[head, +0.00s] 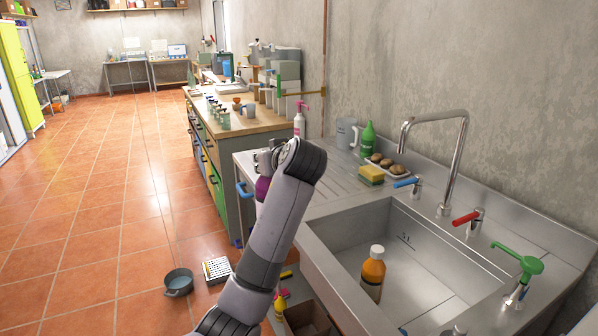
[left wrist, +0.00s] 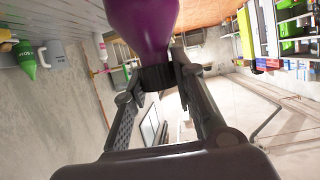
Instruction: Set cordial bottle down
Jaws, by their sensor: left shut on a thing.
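The cordial bottle is purple. In the head view only a small part of the bottle (head: 262,188) shows behind my left arm, near the left end of the steel sink unit (head: 325,182). My left gripper (head: 268,160) is there too, its fingers mostly hidden. In the left wrist view the purple bottle body (left wrist: 145,22) fills the top middle, and my gripper fingers (left wrist: 160,78) are shut around its dark neck or cap. The bottle's base is out of that view, so I cannot tell whether it touches the counter. My right gripper is not in view.
An orange bottle (head: 373,268) stands in the sink basin (head: 420,255). A grey jug (head: 347,133), green bottle (head: 368,140), sponge (head: 370,174) and tray of round brown items (head: 388,165) stand behind. A pot (head: 178,282) and grater (head: 217,270) are on the floor.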

